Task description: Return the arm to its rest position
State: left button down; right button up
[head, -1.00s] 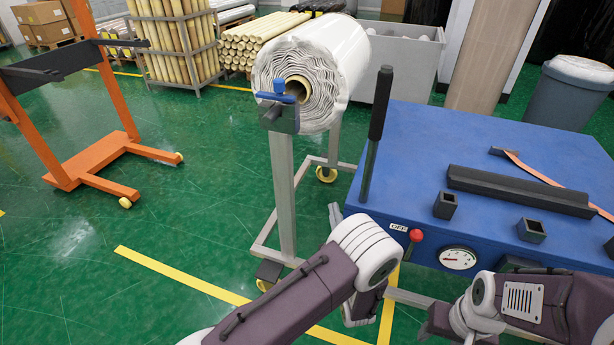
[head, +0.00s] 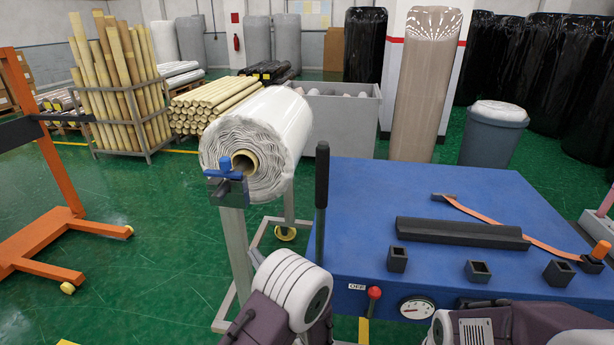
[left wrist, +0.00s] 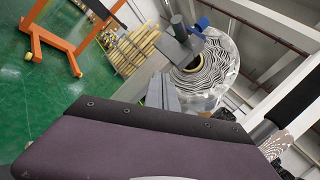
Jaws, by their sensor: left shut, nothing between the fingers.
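My left arm (head: 288,292) is folded at the bottom middle of the head view, in front of the roll stand and beside the blue table's front left corner. Only a small grey tip of my left gripper (head: 256,258) shows there, behind the arm. In the left wrist view the grey fingers of the left gripper (left wrist: 163,95) are together and empty, with my dark purple link across the bottom. My right arm (head: 520,325) lies along the bottom right edge of the head view. Its gripper is out of view.
A white wrapped roll (head: 262,135) hangs on a grey stand with a blue clamp. The blue table (head: 365,215) carries a black bar (head: 460,232), an orange strap and a tall black lever (head: 321,195). An orange frame (head: 50,235) stands left. Green floor between is clear.

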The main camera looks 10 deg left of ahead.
pick_arm(q)
jog(key=s+a+r+n+g+y, duration=0.2)
jog(key=s+a+r+n+g, duration=0.25)
jog(key=a, duration=0.35)
jog(key=s+a+r+n+g+y, duration=0.2)
jog(key=s+a+r+n+g, duration=0.1)
jog(key=s+a+n+g, duration=0.3)
jog(key=s+a+f+n+g+h, duration=0.2)
jog(key=s+f+g+h, duration=0.1)
jog(key=s, duration=0.3)
jog(key=s+a+f+n+g+h, duration=0.2)
jog(key=s+f+n+g+h, duration=0.15)
jog(key=s, duration=0.25)
jog(key=s+d+f+n+g+h, duration=0.1)
jog(key=s+d+f+n+h, duration=0.1)
jog(key=s+d+f+h, duration=0.5)
jog(key=w+d+f+n+t+h, duration=0.2)
jog(key=w+d, duration=0.1)
jog(key=d, duration=0.3)
jog(key=w+d+f+n+t+h, duration=0.1)
jog(key=w+d+f+h, duration=0.2)
jog(key=d, duration=0.3)
notch_tip(320, 180, up, 21)
jog(key=w+t+p, duration=0.1)
jog(key=w+p, duration=0.1)
jog(key=p, duration=1.8)
jog(key=shift+w+d, duration=0.3)
jog(key=shift+d, duration=0.05)
